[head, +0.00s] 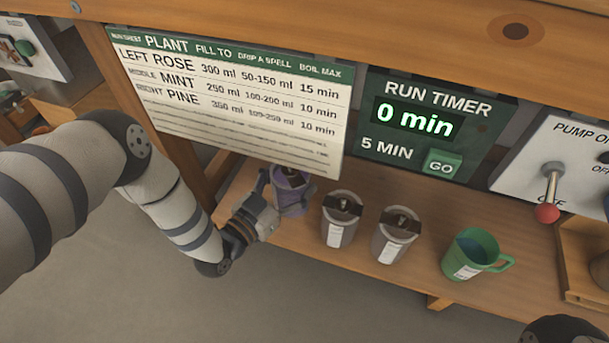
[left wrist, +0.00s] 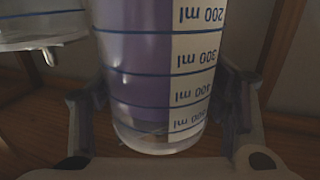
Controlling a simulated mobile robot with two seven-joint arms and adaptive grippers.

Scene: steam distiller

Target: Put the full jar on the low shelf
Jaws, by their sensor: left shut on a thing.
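A clear jar with purple contents (head: 292,190) is in the grip of my left gripper (head: 280,198), below the printed run sheet. In the left wrist view the jar (left wrist: 145,75) has blue rings and a white ml scale that reads upside down. The fingers (left wrist: 160,110) stand on both sides of it. The purple fills most of the visible length and stops short of the near end. The low wooden shelf (head: 425,265) lies under and beside the jar. I cannot tell whether the jar touches it. My right gripper is not in view.
Two grey containers with dark tops, one (head: 338,228) nearer and one (head: 392,243) farther right, stand on the shelf. A green mug (head: 470,255) is right of them. The run sheet (head: 235,105), timer panel (head: 430,120) and red-knobbed pump lever (head: 548,205) are above. A clear vessel (left wrist: 40,30) is beside the jar.

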